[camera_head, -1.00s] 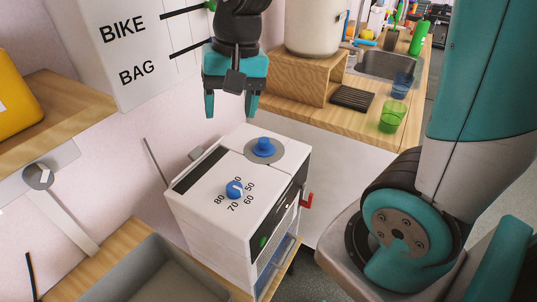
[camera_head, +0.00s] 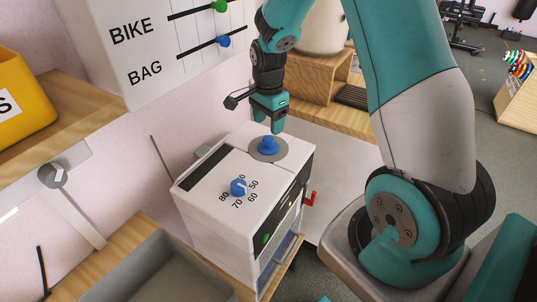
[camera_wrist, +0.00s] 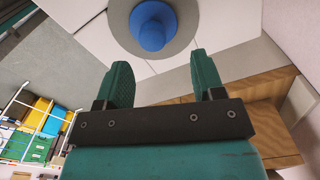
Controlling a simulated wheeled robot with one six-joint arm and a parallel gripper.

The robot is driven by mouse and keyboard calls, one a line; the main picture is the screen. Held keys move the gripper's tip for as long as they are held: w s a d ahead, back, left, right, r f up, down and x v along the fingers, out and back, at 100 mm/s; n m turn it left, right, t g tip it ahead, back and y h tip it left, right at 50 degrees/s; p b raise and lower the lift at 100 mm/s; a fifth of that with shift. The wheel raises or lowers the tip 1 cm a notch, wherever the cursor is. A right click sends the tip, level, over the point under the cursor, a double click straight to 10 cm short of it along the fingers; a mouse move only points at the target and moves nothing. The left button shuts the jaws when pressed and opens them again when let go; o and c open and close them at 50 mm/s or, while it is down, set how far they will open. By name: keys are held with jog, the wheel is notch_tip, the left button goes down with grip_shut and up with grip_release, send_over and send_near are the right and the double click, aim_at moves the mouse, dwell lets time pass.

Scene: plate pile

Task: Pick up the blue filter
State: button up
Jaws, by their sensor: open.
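The blue filter (camera_head: 268,145) is most likely the blue knob-shaped piece standing on a grey disc (camera_head: 281,153) on top of the white machine (camera_head: 210,200). My gripper (camera_head: 269,124) is just above it, pointing down. In the wrist view my gripper (camera_wrist: 162,65) is open and empty, and the blue filter (camera_wrist: 153,26) is ahead of the fingertips, roughly centred between them and apart from both. A second blue knob (camera_head: 238,187) with numbers around it sits nearer on the same machine top.
A grey bin (camera_head: 150,262) stands in front on the wooden counter. A white board (camera_head: 135,75) with sliders hangs close to the left of my arm. A wooden box (camera_head: 318,80) with a pale container (camera_head: 322,35) stands behind. A red lever (camera_head: 310,199) sticks out from the machine's right side.

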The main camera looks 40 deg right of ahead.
aim_at(270, 137)
jog(key=shift+s+a+f+p, duration=0.15)
jog(key=shift+f+p, duration=0.1)
jog(key=shift+f, duration=0.75)
jog(key=shift+s+d+f+p, duration=0.1)
jog(key=shift+f+p, duration=0.1)
jog(key=shift+f, duration=0.75)
jog(key=shift+s+a+f+p, duration=0.15)
jog(key=shift+f+p, duration=0.1)
jog(key=shift+f, duration=0.75)
grip_shut()
jog(key=shift+d, duration=0.1)
notch_tip(270, 137, up, 20)
jog(key=b, duration=0.1)
jog(key=shift+b, duration=0.4)
